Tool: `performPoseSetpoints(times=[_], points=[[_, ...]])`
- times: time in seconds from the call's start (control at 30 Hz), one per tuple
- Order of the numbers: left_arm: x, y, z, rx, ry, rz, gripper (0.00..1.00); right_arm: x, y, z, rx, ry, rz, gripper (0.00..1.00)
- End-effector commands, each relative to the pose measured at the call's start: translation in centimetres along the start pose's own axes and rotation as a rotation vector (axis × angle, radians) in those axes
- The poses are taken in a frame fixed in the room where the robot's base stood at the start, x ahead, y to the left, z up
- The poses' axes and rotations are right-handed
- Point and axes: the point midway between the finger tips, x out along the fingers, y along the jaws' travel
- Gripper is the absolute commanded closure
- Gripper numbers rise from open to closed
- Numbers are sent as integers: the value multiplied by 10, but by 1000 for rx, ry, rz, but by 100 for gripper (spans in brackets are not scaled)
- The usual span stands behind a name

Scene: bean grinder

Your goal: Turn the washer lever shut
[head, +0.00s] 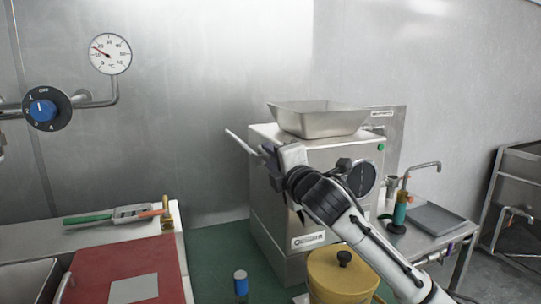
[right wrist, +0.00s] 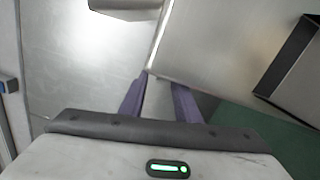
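The steel machine (head: 300,215) stands at the middle of the head view, with a pan-like hopper on top. A thin pale bar (head: 238,140), which looks like a lever, sticks out up and left at its upper left edge. My right gripper (head: 267,151) is beside that edge, close to the bar's lower end; I cannot tell whether they touch. In the right wrist view, the two purple fingers (right wrist: 157,94) are apart with nothing clearly held between them. The machine's steel side (right wrist: 215,55) is just beyond them. My left gripper is out of view.
A dial gauge (head: 110,54) and a blue knob (head: 43,110) are on the left. A red board (head: 95,262) lies on the left counter. A yellow lidded container (head: 340,280) stands in front of the machine, below my right arm. A sink table (head: 425,243) is right.

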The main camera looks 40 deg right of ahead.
Motion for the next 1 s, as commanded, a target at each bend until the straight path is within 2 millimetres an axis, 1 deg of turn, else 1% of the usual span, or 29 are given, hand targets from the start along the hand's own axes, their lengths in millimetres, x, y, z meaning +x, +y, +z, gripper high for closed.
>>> performPoseSetpoints(times=[0.1, 0.37, 0.4, 0.47, 0.5, 0.57, 0.87, 1.0], points=[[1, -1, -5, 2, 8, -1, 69, 7, 1, 0, 1, 0, 1, 70], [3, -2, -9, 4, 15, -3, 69, 8, 0, 0, 0, 1, 1, 70], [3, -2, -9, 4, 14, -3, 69, 8, 0, 0, 0, 1, 1, 74], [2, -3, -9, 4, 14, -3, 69, 8, 0, 0, 0, 1, 1, 84], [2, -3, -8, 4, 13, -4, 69, 8, 0, 0, 0, 1, 1, 91], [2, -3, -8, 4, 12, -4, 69, 8, 0, 0, 0, 1, 1, 100], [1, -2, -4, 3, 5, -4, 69, 8, 0, 1, 0, -5, -1, 100], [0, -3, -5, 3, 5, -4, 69, 13, -1, 7, 0, -40, -9, 100]])
